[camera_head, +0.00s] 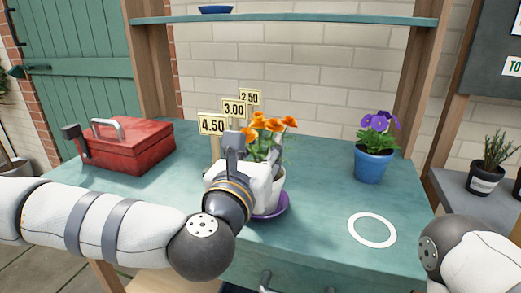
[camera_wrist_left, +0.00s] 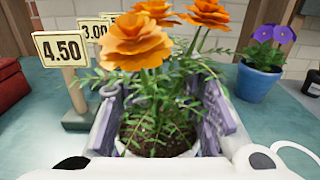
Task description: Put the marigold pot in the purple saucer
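The marigold pot is a white pot (camera_head: 281,188) with orange flowers. It stands upright over the purple saucer (camera_head: 284,207) on the bench, and my gripper hides part of both. I cannot tell whether its base rests in the saucer. My left gripper (camera_head: 254,150) has its fingers on both sides of the pot, close against the rim. In the left wrist view the left gripper's fingers (camera_wrist_left: 160,112) flank the pot's soil and leaves (camera_wrist_left: 158,130); the saucer does not show there. Small grey parts at the bottom edge of the head view look like my right gripper's fingertips.
A blue pot with purple pansies (camera_head: 374,165) stands right of the marigold. A white ring (camera_head: 372,230) marks the bench at front right. Price signs (camera_head: 212,126) stand behind left, and a red toolbox (camera_head: 128,146) is farther left. A shelf (camera_head: 290,20) runs above.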

